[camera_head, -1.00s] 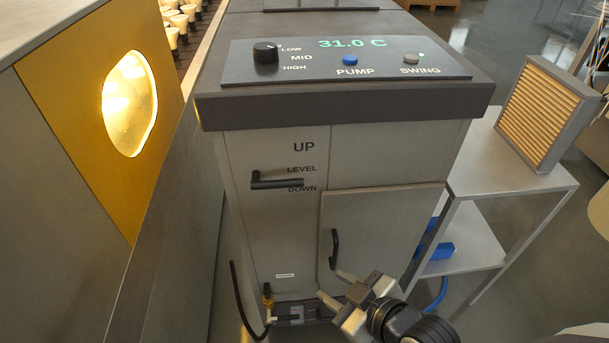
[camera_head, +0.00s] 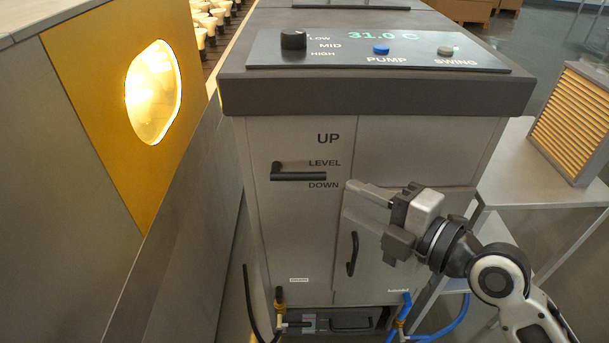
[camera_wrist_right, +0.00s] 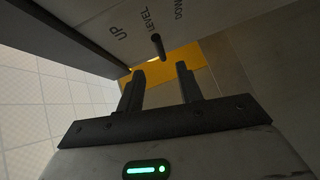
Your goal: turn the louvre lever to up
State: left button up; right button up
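The louvre lever (camera_head: 298,176) is a dark bar on the cabinet's front, its pivot at the left end. It lies nearly level and points right, between the LEVEL and DOWN labels, with UP above. In the right wrist view the lever (camera_wrist_right: 158,47) shows nearly end-on, beyond the fingertips. My right gripper (camera_head: 362,192) is to the right of the lever and apart from it, in front of the cabinet. In the right wrist view its two fingers (camera_wrist_right: 160,70) are spread with nothing between them. My left gripper is not in view.
A door with a dark handle (camera_head: 352,254) is below my right gripper. The control panel (camera_head: 400,57) overhangs above. A yellow panel with a lit window (camera_head: 153,92) is at the left. A side table (camera_head: 540,160) carries a pleated filter (camera_head: 570,123). Blue hoses (camera_head: 452,318) hang low.

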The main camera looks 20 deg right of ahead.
aim_at(309, 179)
jog(key=p+x, duration=0.2)
jog(key=x, duration=0.9)
jog(key=shift+w+a, duration=0.25)
jog(key=shift+w, duration=0.05)
jog(key=shift+c, duration=0.4)
grip_shut()
